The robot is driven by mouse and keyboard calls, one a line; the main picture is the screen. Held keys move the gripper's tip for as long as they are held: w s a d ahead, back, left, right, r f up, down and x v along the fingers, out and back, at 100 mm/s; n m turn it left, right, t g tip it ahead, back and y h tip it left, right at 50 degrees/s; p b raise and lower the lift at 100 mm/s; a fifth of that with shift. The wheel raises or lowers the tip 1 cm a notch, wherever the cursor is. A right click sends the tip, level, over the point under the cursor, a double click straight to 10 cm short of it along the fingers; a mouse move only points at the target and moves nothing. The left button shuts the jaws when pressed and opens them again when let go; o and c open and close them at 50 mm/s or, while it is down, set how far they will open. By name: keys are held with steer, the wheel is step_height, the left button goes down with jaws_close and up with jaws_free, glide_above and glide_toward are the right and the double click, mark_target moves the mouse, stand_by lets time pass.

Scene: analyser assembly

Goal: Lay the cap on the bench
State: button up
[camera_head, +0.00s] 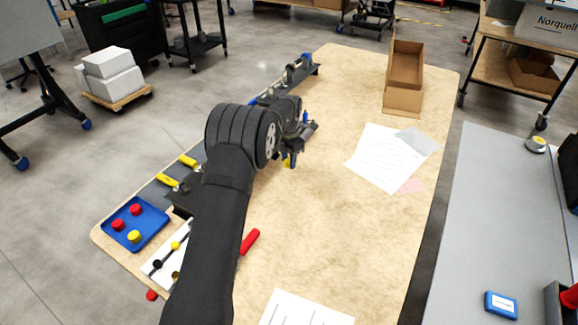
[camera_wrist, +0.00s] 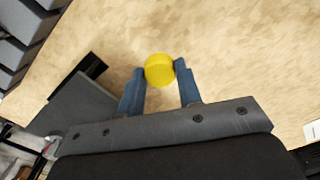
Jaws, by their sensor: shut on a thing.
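In the wrist view, a round yellow cap (camera_wrist: 159,70) sits between the blue-grey fingertips of my gripper (camera_wrist: 160,76), which is shut on it. In the head view, a small bit of the yellow cap (camera_head: 288,162) shows below my gripper (camera_head: 291,160), over the middle of the bench. The bench (camera_head: 330,225) has a pale wood-like top. In the wrist view, bare bench top lies behind and around the cap; I cannot tell the gap between cap and bench.
A blue tray (camera_head: 154,229) with two red caps and a yellow cap stands at the bench's left end. Papers (camera_head: 385,155) and an open cardboard box (camera_head: 402,100) lie farther right. A red-handled tool (camera_head: 250,240) lies beside my arm. Bench right of my gripper is clear.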

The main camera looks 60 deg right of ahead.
mark_target(289, 173)
steer(key=shift+f, duration=1.75)
steer(key=shift+f, duration=0.15)
steer(key=o, duration=1)
steer(key=shift+o, duration=0.2)
step_height(289, 173, up, 12)
steer(key=shift+r, duration=0.15)
